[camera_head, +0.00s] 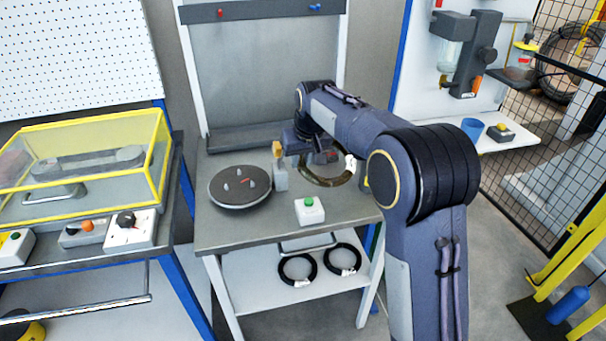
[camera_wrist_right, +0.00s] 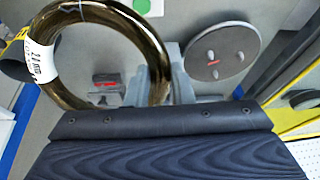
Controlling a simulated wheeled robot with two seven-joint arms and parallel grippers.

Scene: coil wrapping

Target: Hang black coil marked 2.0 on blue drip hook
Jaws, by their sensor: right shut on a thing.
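My right gripper (camera_head: 318,158) is shut on a shiny dark-brown coil (camera_head: 330,184) over the worktable. The coil looks bronze rather than black. In the right wrist view the coil (camera_wrist_right: 165,62) fills the upper left, with a white label (camera_wrist_right: 40,60) whose print seems to read 2.0 but is not sharp. I cannot tell whether it touches the tabletop. Two black coils with white tags, a left one (camera_head: 282,277) and a right one (camera_head: 331,263), lie on the lower shelf. The blue hook (camera_head: 316,7) is at the upper right of the back rail. My left gripper is not in view.
A red hook (camera_head: 220,12) is on the same rail. A round pegged disc (camera_head: 240,187) and a green-button box (camera_head: 310,210) stand on the worktable (camera_head: 290,232). A yellow-framed clear cover (camera_head: 85,150) is at left, a wall shelf (camera_head: 510,143) at right.

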